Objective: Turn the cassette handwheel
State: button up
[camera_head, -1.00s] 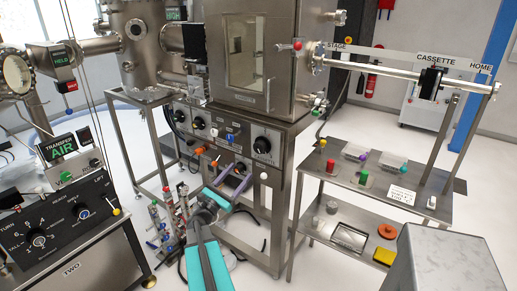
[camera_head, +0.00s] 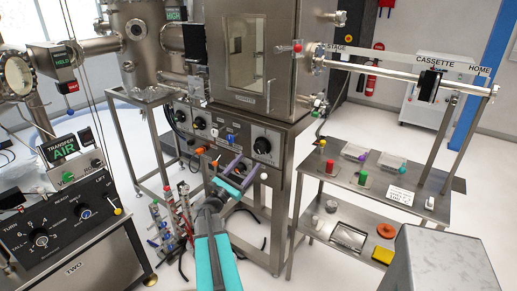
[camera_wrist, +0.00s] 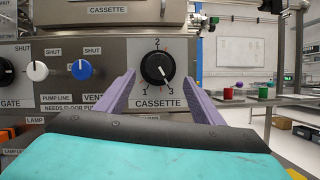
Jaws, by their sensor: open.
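The black cassette knob (camera_wrist: 157,68) sits on the steel panel above a CASSETTE label, with the numbers 1, 2 and 3 around it. Its white mark points to the lower right, towards 3. The knob also shows in the head view (camera_head: 262,145). My gripper (camera_wrist: 159,88) is open, with its purple fingers either side of the knob's place in the wrist view and nothing between them. In the head view my gripper (camera_head: 246,169) is below and left of the knob. I cannot tell whether the fingers touch anything.
A blue knob (camera_wrist: 81,69) and a white knob (camera_wrist: 37,71) are left of the cassette knob. A steel shelf stand (camera_head: 345,182) with coloured-topped items is at the right. A cassette rod (camera_head: 390,74) with a black block (camera_head: 429,86) runs above it.

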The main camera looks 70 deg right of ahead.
aim_at(259, 150)
jog(key=p+x, duration=0.2)
jog(key=x, duration=0.6)
jog(key=shift+d+p, duration=0.1)
jog(key=shift+p, duration=0.2)
jog(key=shift+s, duration=0.1)
jog(key=c, duration=1)
